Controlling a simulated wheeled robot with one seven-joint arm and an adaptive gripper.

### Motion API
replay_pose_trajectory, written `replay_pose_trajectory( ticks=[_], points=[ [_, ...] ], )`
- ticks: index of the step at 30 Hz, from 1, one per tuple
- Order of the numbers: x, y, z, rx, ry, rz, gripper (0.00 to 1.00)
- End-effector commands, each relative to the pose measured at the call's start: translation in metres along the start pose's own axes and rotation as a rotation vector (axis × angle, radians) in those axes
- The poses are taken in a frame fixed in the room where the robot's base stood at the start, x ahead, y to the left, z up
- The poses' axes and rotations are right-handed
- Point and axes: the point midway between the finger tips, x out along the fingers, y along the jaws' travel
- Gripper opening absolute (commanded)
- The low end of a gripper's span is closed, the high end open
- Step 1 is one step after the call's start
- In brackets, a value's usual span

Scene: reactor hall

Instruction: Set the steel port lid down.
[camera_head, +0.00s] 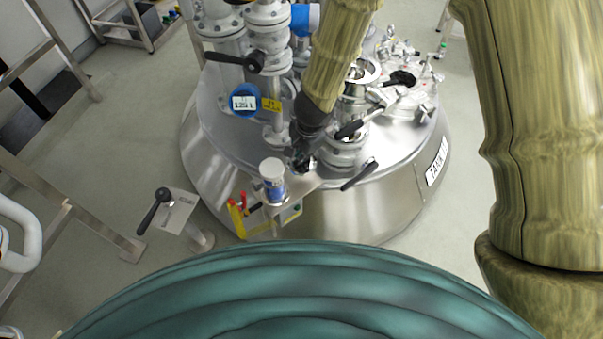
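My gripper (302,163) is dark and points down at the near side of the round steel tank (345,213), just above a small steel shelf (303,184). Its fingers are small and dark here, and I cannot tell whether they are open or shut. I cannot make out the steel port lid for certain; it may be hidden by my gripper or arm. A port with a bright steel rim (366,72) shows on the tank top, right of my forearm. A white and blue jar (272,178) stands on the shelf, just left of my gripper.
Black-handled levers (358,129) stick out close to the right of my gripper. Pipes and valves (268,60) crowd the tank top at the left. A small pedestal with a black lever (166,208) stands at left. Rails (60,205) line the far left.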

Motion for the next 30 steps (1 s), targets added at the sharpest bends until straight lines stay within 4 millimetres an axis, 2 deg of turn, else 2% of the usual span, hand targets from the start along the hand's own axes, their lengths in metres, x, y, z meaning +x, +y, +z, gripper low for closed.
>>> replay_pose_trajectory(
  ticks=[1, 6, 17, 27, 30],
  points=[
    [0.011, 0.002, 0.0, 0.0, 0.0, 0.0, 0.0],
    [0.028, 0.005, 0.0, 0.0, 0.001, -0.001, 0.0],
    [0.04, 0.008, 0.0, 0.0, 0.001, 0.0, 0.0],
    [0.071, 0.014, 0.0, 0.0, 0.001, 0.0, 0.0],
    [0.074, 0.015, 0.0, 0.001, 0.001, 0.0, 0.0]
  ],
)
